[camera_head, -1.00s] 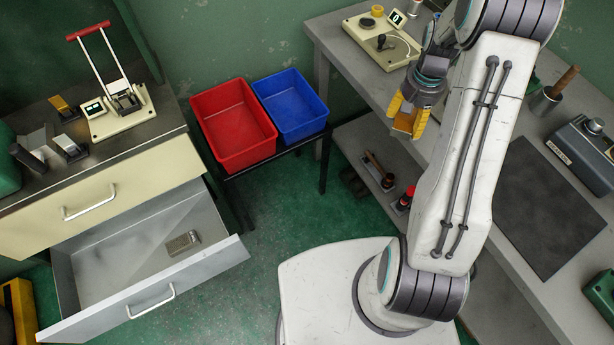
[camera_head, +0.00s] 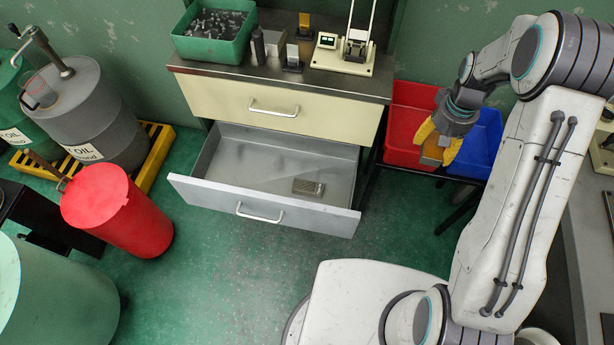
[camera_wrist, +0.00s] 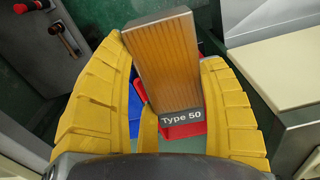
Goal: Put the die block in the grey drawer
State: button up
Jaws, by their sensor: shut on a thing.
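My gripper (camera_head: 440,143) is shut on the die block (camera_wrist: 163,60), a ridged block with a dark "Type 50" label on its near end. In the wrist view the yellow fingers stand on either side of it. In the head view the die block (camera_head: 432,153) is small and partly covered by the fingers. My gripper is in the air, in the picture in front of the red and blue bins, right of the grey drawer (camera_head: 330,218). The drawer is pulled open under the cream drawer, and a small grey ridged block (camera_head: 308,187) lies inside at its right.
The cream drawer (camera_head: 230,104) above is shut. The red bin (camera_head: 400,125) and blue bin (camera_head: 485,150) stand right of the cabinet. A red drum (camera_head: 118,210) stands left. Green floor in front of the open drawer is clear. The drawer's left part is empty.

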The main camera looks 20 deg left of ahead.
aim_at(278, 179)
jog(key=i+j+u, duration=0.1)
jog(key=j+u, duration=0.2)
jog(key=u, duration=0.2)
jog(key=i+j+u, duration=0.1)
jog(key=j+u, duration=0.2)
jog(key=u, duration=0.2)
jog(key=i+j+u, duration=0.2)
jog(key=u, duration=0.3)
jog(key=i+j+u, duration=0.2)
jog(key=u, duration=0.3)
jog(key=i+u, duration=0.2)
jog(key=u, duration=0.3)
